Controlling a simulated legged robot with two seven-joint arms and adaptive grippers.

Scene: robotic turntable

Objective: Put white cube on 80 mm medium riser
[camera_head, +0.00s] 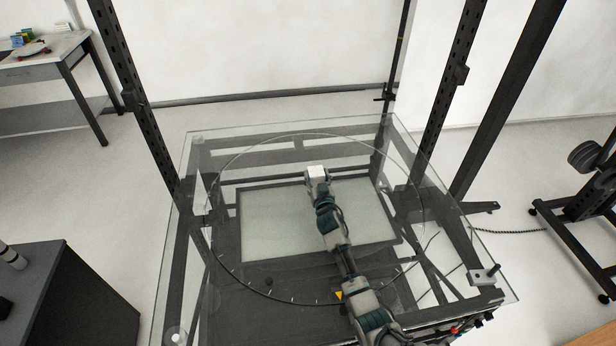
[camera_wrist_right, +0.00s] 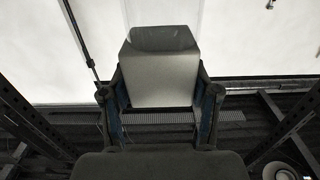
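The white cube (camera_head: 317,171) is at the tip of my right arm, over the far part of the glass turntable (camera_head: 235,160). In the right wrist view the cube (camera_wrist_right: 160,78) looks grey and fills the space between the two fingers of my right gripper (camera_wrist_right: 160,100). The fingers touch its sides. A darker grey rounded shape (camera_wrist_right: 162,38) shows at the cube's far edge; I cannot tell what it is. I cannot make out the 80 mm medium riser in either view. My left gripper is not clearly in view.
Dark upright posts (camera_head: 135,100) stand behind the glass top, left and right (camera_head: 448,100). A dark cabinet (camera_head: 75,300) is at lower left. The visible glass around my right arm looks mostly clear.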

